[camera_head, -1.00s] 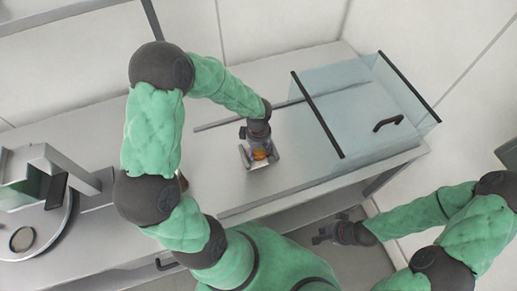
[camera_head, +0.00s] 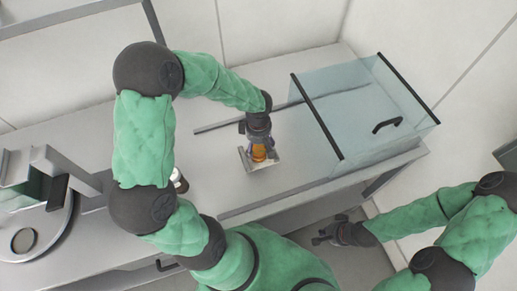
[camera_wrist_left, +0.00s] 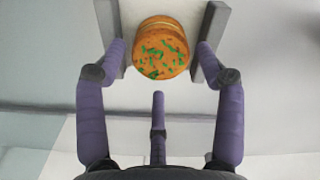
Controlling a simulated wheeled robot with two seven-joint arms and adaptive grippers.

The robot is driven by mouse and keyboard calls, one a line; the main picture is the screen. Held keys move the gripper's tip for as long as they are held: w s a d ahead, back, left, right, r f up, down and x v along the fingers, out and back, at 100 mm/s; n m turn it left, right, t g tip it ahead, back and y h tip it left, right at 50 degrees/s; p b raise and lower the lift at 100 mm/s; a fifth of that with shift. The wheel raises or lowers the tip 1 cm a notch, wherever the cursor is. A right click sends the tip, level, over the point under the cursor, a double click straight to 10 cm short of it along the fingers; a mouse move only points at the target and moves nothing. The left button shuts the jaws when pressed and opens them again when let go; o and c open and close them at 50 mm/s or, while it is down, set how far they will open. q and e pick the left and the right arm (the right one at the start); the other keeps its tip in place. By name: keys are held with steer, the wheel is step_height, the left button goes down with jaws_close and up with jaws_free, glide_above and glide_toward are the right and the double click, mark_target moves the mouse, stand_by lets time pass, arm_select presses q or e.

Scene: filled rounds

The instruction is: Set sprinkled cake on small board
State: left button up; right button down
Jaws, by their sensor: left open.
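The sprinkled cake (camera_wrist_left: 161,50) is a round orange cake with green sprinkles. It appears to rest on the small pale board (camera_wrist_left: 131,18), whose edges show around it in the left wrist view. In the head view the cake (camera_head: 259,153) sits over the light board (camera_head: 268,167) on the counter. My left gripper (camera_head: 258,139) is open just above and behind the cake. Its purple fingers stand apart on either side, with visible gaps at the near side of the cake. My right gripper (camera_head: 325,233) hangs low off the counter's front; its jaws are too small to judge.
A glass case (camera_head: 345,115) with black edges and a handle stands on the counter to the right. A scale-like machine (camera_head: 45,190) stands at the left. A small dark and white item (camera_head: 180,181) is partly hidden by my left arm. The counter around the board is clear.

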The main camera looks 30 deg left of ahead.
mark_target(258, 149)
arm_select(q)
step_height(258, 149, up, 8)
steer(key=shift+p, duration=0.4)
arm_select(e)
steer(key=shift+r, duration=0.45)
steer(key=shift+r, duration=0.15)
